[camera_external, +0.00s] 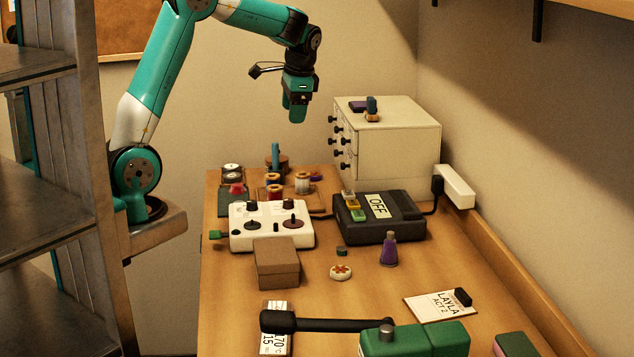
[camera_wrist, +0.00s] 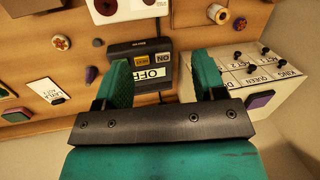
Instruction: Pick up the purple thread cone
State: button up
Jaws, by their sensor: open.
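The purple thread cone (camera_external: 389,250) stands upright on the wooden table, in front of the black box marked OFF. It tapers to a pale tip. In the wrist view the cone (camera_wrist: 91,73) is a small purple shape left of that box. My gripper (camera_external: 297,112) is high above the far part of the table, well above and behind the cone, pointing down. In the wrist view my gripper (camera_wrist: 163,75) shows two teal fingers spread apart with nothing between them.
The black OFF box (camera_external: 408,231) stands just behind the cone, with a white drawer cabinet (camera_external: 410,150) farther back. A round button (camera_external: 341,272) and brown box (camera_external: 277,263) lie to the left. A name card (camera_external: 436,307) lies in front right. Bare table surrounds the cone's front.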

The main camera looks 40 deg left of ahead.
jog(key=w+d+f+m, duration=0.1)
jog(key=d+f+m, duration=0.15)
jog(key=d, duration=0.65)
jog(key=w+d+f+m, duration=0.2)
jog(key=d+m, duration=0.2)
jog(key=d, duration=0.5)
jog(key=m+b, duration=0.1)
jog(key=m, duration=0.5)
send_near(392, 233)
jog(key=shift+g+h, duration=0.3)
jog(key=f, duration=0.4)
jog(key=w+a+f+p, duration=0.1)
jog(key=f, duration=0.1)
jog(key=shift+s+a+f+p, duration=0.1)
jog(key=shift+a+f+p, duration=0.25)
jog(key=shift+f, duration=0.65)
jog(key=shift+w+a+f+p, duration=0.15)
jog(key=shift+f+p, duration=0.35)
jog(key=shift+f, duration=0.5)
jog(key=shift+s+a+f+p, duration=0.15)
jog(key=shift+a+f+p, duration=0.2)
jog(key=shift+f, duration=0.65)
jog(key=shift+d, duration=0.1)
jog(key=c, duration=1)
